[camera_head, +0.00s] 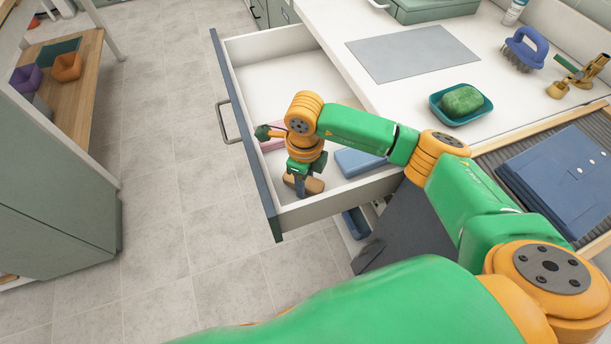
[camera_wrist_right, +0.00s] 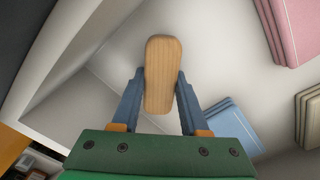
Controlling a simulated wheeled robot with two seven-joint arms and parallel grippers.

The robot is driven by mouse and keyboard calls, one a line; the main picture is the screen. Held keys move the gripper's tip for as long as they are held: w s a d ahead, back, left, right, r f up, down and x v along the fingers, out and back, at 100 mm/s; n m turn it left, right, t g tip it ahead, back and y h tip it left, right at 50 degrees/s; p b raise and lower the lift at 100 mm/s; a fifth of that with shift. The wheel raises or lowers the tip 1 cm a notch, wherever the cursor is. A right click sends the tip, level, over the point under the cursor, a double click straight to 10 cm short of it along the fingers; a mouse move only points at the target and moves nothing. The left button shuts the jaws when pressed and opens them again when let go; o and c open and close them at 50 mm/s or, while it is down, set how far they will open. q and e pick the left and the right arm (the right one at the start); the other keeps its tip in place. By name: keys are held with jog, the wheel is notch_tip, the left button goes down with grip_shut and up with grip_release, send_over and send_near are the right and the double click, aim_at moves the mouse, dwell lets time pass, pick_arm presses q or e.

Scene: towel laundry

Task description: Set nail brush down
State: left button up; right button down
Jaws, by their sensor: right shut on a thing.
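The nail brush, a light wooden block (camera_wrist_right: 162,72), is held between the blue-grey fingers of my right gripper (camera_wrist_right: 161,85). In the head view the brush (camera_head: 314,185) shows beside the gripper (camera_head: 300,185), low inside the front corner of the open drawer (camera_head: 335,204). The gripper is shut on the brush, inside the drawer walls. I cannot tell whether the brush touches the drawer floor. My left gripper is in neither view.
The drawer holds a pink folded towel (camera_wrist_right: 291,32), a blue one (camera_wrist_right: 232,122) and a tan one (camera_wrist_right: 309,116). Navy cloths (camera_head: 560,185) lie right.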

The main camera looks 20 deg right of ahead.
jog(key=shift+f+b, duration=0.2)
jog(key=shift+b, duration=0.1)
jog(key=shift+c, duration=2.1)
grip_release()
notch_tip(320, 180, up, 13)
jog(key=shift+f, duration=0.2)
